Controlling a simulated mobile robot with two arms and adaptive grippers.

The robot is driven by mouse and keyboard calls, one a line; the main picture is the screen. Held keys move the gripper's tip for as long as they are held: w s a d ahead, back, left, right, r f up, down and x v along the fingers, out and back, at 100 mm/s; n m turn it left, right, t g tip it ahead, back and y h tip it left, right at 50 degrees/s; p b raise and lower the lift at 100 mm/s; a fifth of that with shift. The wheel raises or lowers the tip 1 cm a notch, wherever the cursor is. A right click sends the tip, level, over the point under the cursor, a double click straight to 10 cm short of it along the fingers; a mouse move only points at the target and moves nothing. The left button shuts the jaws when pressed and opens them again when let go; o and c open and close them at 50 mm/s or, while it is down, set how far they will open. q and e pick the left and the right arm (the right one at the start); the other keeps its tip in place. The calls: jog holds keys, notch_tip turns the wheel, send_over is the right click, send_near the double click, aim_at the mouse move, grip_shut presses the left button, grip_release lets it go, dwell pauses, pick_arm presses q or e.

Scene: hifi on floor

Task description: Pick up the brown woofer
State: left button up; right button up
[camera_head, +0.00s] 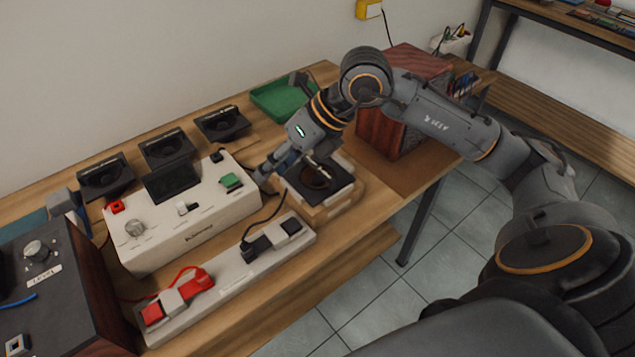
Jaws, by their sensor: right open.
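The brown woofer (316,179) is a square black frame with a round brown cone. It lies face up on a light wooden block (338,208) near the front edge of the workbench. My right gripper (294,174) reaches down over the woofer from the upper right, with its fingers spread. One finger is at the woofer's left side and the other overlaps its upper part in the picture. I cannot tell whether they touch it. My left gripper is not in view.
A white unit (190,215) with knobs and a dark screen stands left of the woofer. A white power strip (230,282) lies in front. Several black speaker drivers (167,149) and a green tray (278,98) are behind. A reddish wooden box (378,135) stands beyond my right arm.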

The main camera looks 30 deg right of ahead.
jog(key=w+d+m+h, duration=0.15)
jog(key=d+h, duration=0.45)
jog(key=d, duration=0.7)
send_near(318, 167)
jog(key=shift+w+a+f+m, duration=0.2)
jog(key=shift+w+f, duration=0.1)
jog(key=shift+f, duration=0.3)
jog(key=shift+w+a+f+m, duration=0.15)
jog(key=shift+w+f, duration=0.15)
jog(key=shift+f, duration=0.25)
jog(key=shift+d+p+x, duration=0.15)
jog(key=shift+p+x, duration=0.3)
jog(key=shift+x, duration=1.1)
jog(key=shift+d+p+x, duration=0.2)
jog(key=shift+p+x, duration=0.25)
jog(key=shift+x, duration=1.1)
jog(key=shift+s, duration=0.1)
jog(key=shift+f+b, duration=0.25)
jog(key=shift+b, duration=0.2)
grip_shut()
jog(key=shift+r, duration=0.1)
